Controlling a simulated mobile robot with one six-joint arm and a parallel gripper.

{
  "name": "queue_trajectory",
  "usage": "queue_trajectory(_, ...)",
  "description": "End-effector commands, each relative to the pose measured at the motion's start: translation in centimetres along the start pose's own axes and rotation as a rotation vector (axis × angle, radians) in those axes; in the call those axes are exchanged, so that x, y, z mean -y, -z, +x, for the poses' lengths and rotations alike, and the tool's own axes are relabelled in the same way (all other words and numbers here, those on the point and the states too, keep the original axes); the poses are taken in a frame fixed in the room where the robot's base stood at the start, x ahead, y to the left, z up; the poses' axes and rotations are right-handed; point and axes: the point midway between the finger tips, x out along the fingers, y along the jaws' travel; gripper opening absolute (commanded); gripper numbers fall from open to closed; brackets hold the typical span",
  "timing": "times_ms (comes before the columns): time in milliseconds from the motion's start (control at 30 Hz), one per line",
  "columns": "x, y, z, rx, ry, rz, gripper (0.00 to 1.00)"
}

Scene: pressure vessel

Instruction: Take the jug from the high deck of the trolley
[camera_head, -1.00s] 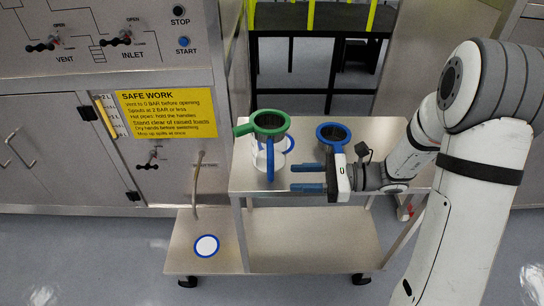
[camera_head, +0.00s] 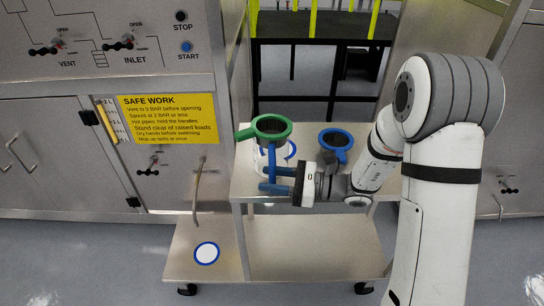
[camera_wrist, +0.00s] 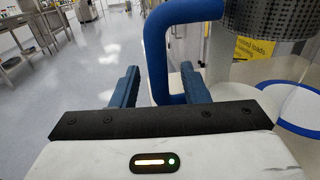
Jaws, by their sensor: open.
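The jug (camera_head: 289,151) is clear with a blue handle. It stands upright on the trolley's high deck (camera_head: 241,184), with a green-rimmed dark strainer (camera_head: 270,127) on top. My gripper (camera_head: 265,178) is open at the jug's front, its blue fingers pointing left at the handle. In the wrist view, the blue handle (camera_wrist: 157,58) runs down between the two open fingers (camera_wrist: 158,88). Contact cannot be told. The jug's clear wall and blue ring (camera_wrist: 290,103) lie to the right there. My fingers partly hide the jug's lower part in the head view.
A blue-rimmed dark strainer (camera_head: 334,138) with a blue handle sits on the high deck, right of the jug and behind my gripper. The low deck (camera_head: 193,235) holds a white disc with blue ring (camera_head: 206,253) below a bent pipe (camera_head: 197,185). The panelled cabinet (camera_head: 60,165) stands left.

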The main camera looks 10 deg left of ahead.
Motion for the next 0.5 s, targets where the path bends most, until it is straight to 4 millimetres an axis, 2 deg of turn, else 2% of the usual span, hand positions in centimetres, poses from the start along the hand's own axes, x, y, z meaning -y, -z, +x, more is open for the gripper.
queue_trajectory(67,0.0,0.0,-0.02,0.0,0.0,0.0,0.41)
queue_trajectory(500,-0.02,-0.01,-0.01,0.0,-0.001,0.0,0.06)
